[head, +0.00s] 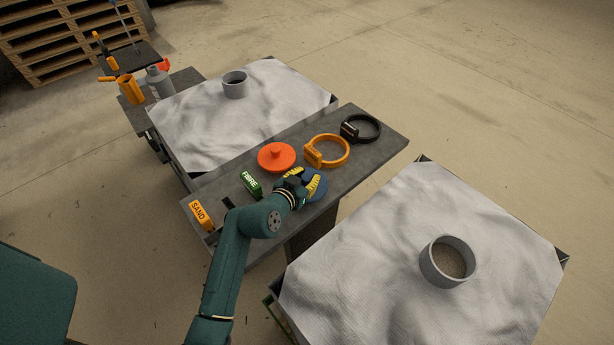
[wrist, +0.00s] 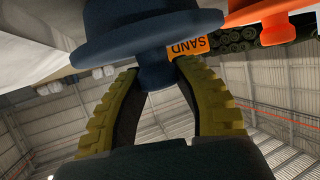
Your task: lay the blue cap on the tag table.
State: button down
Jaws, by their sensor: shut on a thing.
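The blue cap (head: 319,187) shows at the front edge of the dark grey tag table (head: 372,152), partly hidden by my gripper (head: 304,184). In the wrist view the blue cap (wrist: 150,28) is a wide dark disc with a knob. The yellow fingers of my gripper (wrist: 158,78) are shut on that knob. The cap is at or just above the table top; I cannot tell whether it touches. An orange-red cap (head: 277,156) lies on the table to the left of and behind the blue cap.
The table also bears a green FIBRE tag (head: 251,184), an orange SAND tag (head: 201,214), an orange ring clamp (head: 345,146) and a black ring clamp (head: 375,127). White-covered bulk bags with grey collars (head: 447,262) (head: 235,85) stand on both sides.

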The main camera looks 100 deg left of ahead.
jog(key=shift+f+b, duration=0.3)
jog(key=shift+c, duration=1.8)
grip_release()
jog(key=v, duration=1.2)
